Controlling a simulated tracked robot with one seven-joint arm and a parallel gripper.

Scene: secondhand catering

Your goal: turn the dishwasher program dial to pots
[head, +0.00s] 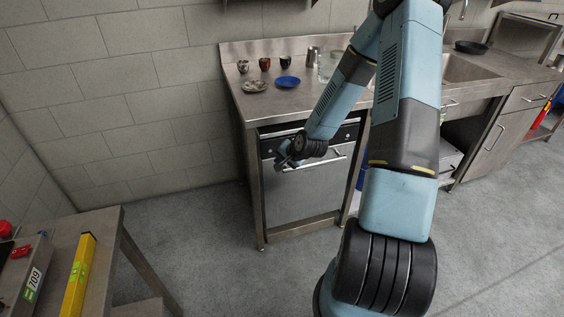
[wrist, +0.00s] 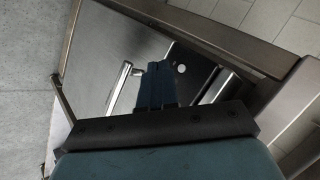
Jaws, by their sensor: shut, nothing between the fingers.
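The dishwasher (head: 300,193) is a steel-fronted machine under the counter, with a bar handle (head: 325,160) and a dark control strip (head: 346,133) along its top. My gripper (head: 283,161) is in front of the upper left of the door, and my forearm covers part of the strip. In the wrist view my gripper (wrist: 157,72) is shut and empty, beside the handle (wrist: 119,87). A small pale round spot (wrist: 181,68) shows just beyond the fingertips; I cannot tell whether it is the dial. No program marks are readable. I cannot tell whether the fingers touch the front.
The steel counter (head: 241,99) above holds several cups, a patterned plate (head: 254,86), a blue plate (head: 288,81) and a metal shaker (head: 313,55). A table (head: 112,228) with a yellow level (head: 79,278) stands at lower left. The floor between is clear.

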